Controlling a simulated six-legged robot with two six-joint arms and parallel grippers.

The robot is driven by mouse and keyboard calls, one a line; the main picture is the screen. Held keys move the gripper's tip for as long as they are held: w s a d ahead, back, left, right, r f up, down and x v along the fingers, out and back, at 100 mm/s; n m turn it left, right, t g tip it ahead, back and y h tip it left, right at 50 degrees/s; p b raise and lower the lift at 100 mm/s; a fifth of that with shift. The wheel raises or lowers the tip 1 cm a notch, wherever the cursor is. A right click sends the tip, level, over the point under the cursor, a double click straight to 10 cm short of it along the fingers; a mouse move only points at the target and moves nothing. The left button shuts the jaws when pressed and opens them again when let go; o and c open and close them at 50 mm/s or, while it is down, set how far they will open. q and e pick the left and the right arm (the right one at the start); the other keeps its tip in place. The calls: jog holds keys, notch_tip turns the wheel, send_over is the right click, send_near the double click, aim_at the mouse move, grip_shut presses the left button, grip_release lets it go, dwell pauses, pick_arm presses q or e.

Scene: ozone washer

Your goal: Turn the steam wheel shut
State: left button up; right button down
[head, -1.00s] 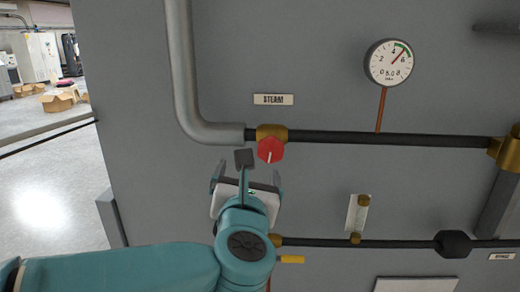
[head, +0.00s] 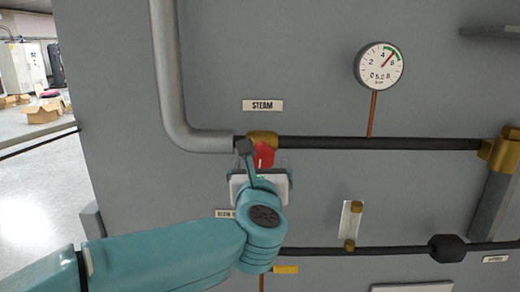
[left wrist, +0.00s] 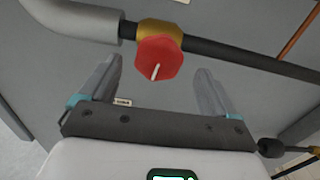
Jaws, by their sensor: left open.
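The red steam wheel (head: 265,156) sits on a brass valve body (head: 262,138) on the dark pipe, under the STEAM label (head: 263,105). A white line marks its face in the left wrist view (left wrist: 158,60). My left gripper (head: 262,172) is just below and in front of the wheel and partly hides it in the head view. In the left wrist view its two fingers (left wrist: 155,80) are apart, with the wheel between and beyond their tips. I cannot tell any contact. My right gripper is not in view.
A round gauge (head: 380,66) on a copper stem stands to the right. A grey pipe (head: 166,80) bends into the valve from the left.

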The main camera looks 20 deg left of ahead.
aim_at(261, 158)
pick_arm(q)
jog(key=p+x, duration=0.1)
jog(key=x, duration=0.5)
jog(key=shift+w+a, duration=0.1)
jog(key=shift+w, duration=0.15)
jog(key=c, duration=1)
